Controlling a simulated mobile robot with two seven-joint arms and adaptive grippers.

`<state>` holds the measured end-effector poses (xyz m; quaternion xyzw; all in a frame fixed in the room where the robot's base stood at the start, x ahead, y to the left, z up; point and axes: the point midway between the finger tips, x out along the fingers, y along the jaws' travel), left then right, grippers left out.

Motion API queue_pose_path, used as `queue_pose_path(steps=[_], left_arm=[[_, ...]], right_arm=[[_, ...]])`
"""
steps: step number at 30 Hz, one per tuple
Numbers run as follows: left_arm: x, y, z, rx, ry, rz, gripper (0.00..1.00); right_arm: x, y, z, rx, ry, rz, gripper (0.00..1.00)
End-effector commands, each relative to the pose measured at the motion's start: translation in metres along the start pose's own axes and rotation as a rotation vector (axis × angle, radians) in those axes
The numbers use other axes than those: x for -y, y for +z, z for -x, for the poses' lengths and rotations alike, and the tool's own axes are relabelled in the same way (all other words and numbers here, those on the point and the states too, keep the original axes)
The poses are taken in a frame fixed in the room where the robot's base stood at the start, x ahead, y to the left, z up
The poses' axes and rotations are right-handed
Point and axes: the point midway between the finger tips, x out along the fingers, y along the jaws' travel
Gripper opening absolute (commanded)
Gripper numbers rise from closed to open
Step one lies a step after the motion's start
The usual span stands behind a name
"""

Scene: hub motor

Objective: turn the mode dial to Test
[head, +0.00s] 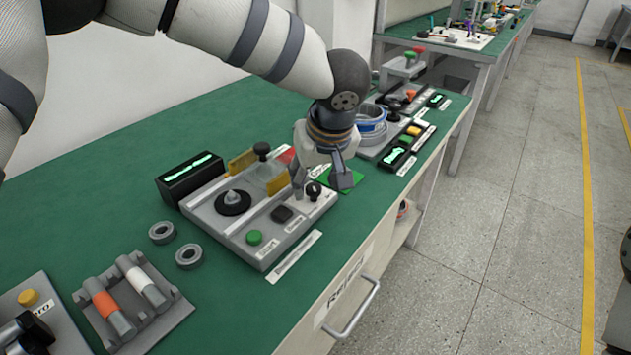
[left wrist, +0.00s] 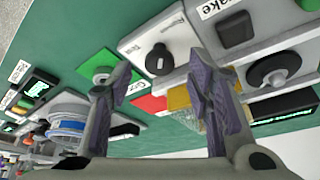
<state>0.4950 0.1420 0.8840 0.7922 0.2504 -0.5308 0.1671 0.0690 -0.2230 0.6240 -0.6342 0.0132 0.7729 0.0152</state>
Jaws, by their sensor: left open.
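The mode dial (head: 314,190) is a small black round knob on a white plate at the near right end of the grey test station (head: 232,243). In the left wrist view the dial (left wrist: 159,60) shows a small white mark on its face; I cannot tell which printed label it points to. My left gripper (head: 321,182) is open, with its fingers pointing down over the dial area. In the left wrist view the gripper fingers (left wrist: 157,88) stand apart with nothing between them, and the dial shows beyond the gap. My right gripper is not in view.
A black square button (head: 282,214), a green button (head: 254,237) and a spindle with a black disc (head: 233,203) share the station. A black display (head: 190,178) stands behind it. Loose rings (head: 189,256) and a roller rack (head: 135,300) lie at left. Another station stands beyond.

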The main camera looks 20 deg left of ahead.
Motion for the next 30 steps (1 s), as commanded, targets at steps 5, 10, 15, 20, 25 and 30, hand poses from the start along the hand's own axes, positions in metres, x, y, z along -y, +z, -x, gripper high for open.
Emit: queue_pose_path(steps=[5,10,15,20,25,30], left_arm=[[0.0,0.0,-0.018,-0.002,0.001,0.0,0.46],[0.0,-0.001,-0.019,-0.003,0.002,0.001,0.46],[0.0,-0.001,-0.019,-0.003,0.002,0.001,0.28],[0.0,-0.001,-0.019,-0.003,0.002,0.001,0.0],[-0.001,-0.001,-0.019,-0.002,0.0,0.005,0.0],[-0.001,0.0,-0.019,-0.001,-0.017,0.043,0.0]], right_arm=[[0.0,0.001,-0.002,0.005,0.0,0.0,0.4],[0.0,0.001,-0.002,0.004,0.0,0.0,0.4],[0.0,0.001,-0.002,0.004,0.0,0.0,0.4],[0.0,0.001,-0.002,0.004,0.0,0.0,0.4],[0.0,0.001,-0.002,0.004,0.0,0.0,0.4],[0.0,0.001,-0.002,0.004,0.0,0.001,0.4]])
